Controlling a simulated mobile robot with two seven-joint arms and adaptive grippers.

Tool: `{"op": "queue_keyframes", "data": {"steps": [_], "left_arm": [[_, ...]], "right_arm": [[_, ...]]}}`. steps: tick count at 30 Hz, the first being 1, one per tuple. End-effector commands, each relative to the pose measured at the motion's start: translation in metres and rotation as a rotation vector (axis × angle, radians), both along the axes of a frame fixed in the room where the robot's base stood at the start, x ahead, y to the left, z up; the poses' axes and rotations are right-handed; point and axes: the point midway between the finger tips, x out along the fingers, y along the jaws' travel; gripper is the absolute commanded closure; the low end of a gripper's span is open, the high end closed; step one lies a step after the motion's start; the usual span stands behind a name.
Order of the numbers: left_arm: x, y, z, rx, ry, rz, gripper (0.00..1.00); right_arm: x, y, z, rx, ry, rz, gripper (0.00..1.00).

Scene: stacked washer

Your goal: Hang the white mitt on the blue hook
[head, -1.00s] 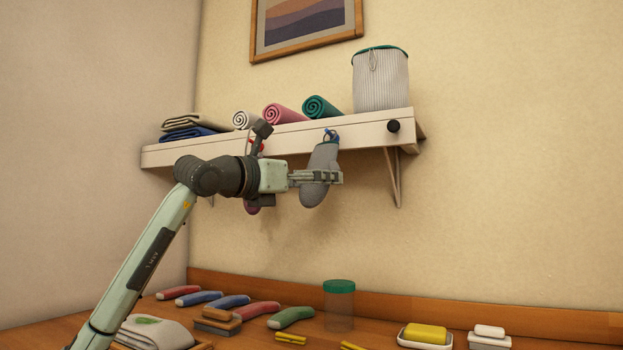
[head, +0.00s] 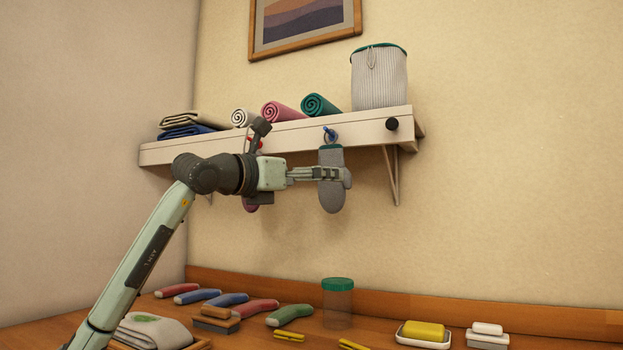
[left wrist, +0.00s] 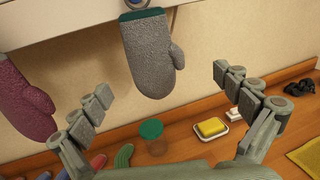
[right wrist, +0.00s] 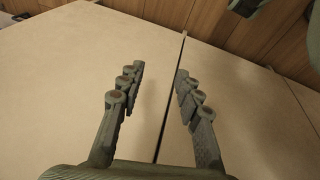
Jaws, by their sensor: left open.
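The white mitt (head: 331,190), which looks pale grey with a green cuff, hangs straight down below the blue hook (head: 330,133) on the shelf's front edge. A small loop seems to be around the hook. In the left wrist view the mitt (left wrist: 152,60) hangs clear of both fingers, thumb to the right. My left gripper (head: 345,177) is open, its fingers at the mitt's height and apart on either side in the wrist view. My right gripper (right wrist: 160,75) is open and empty in the right wrist view, facing pale panels; it is outside the head view.
A maroon mitt (left wrist: 25,100) hangs to the left, near a red hook (head: 254,144). The shelf (head: 290,138) holds rolled and folded towels and a striped basket (head: 379,80). A black knob (head: 392,124) is right of the blue hook. The counter below holds a green-lidded jar (head: 338,300).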

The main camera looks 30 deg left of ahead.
Motion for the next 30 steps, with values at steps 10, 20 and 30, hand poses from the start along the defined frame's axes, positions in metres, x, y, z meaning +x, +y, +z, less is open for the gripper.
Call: {"op": "queue_keyframes", "data": {"steps": [10,20,30], "left_arm": [[-0.024,0.006,-0.001,0.004,0.000,0.003,0.00],[-0.093,0.021,-0.005,0.005,0.003,0.003,0.00],[-0.117,0.025,-0.005,0.000,0.000,0.000,0.00]], "right_arm": [[0.000,0.000,0.000,0.000,-0.001,0.001,0.66],[0.001,0.000,0.000,-0.001,-0.001,0.002,0.66],[0.001,-0.001,0.000,-0.001,-0.001,0.002,0.66]]}}
